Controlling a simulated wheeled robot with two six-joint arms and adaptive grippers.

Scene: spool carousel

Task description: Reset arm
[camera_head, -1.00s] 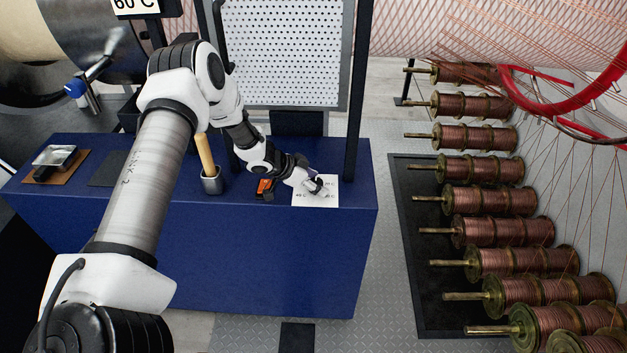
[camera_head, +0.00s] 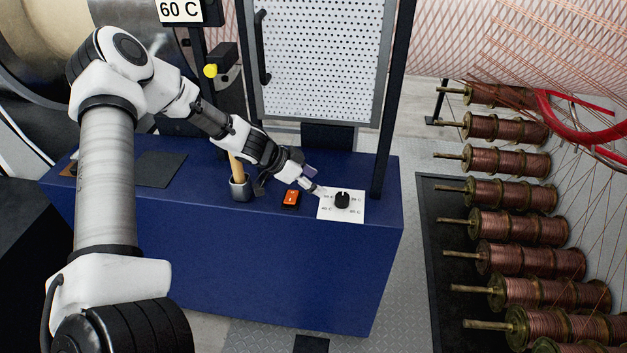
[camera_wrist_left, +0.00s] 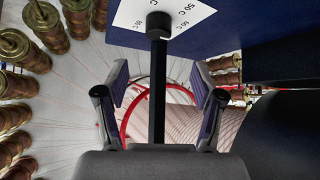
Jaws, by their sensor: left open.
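My left arm reaches in from the left over the blue bench (camera_head: 290,260). My left gripper (camera_head: 314,181) is open and empty, just left of and above a black dial knob (camera_head: 342,200) on a white card (camera_head: 326,214) with temperature marks. In the left wrist view, the open fingers (camera_wrist_left: 165,98) stand wide apart, with the knob (camera_wrist_left: 158,24) and card (camera_wrist_left: 190,14) beyond them at the top. A black bar runs between the fingers toward the knob; I cannot tell whether anything touches it. My right gripper is not in view.
An orange-red switch (camera_head: 290,198) and a grey cup (camera_head: 240,189) holding a wooden handle (camera_head: 237,166) sit left of the card. A dark post (camera_head: 388,120) and perforated panel (camera_head: 318,60) stand behind. Copper spools (camera_head: 516,228) line the right.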

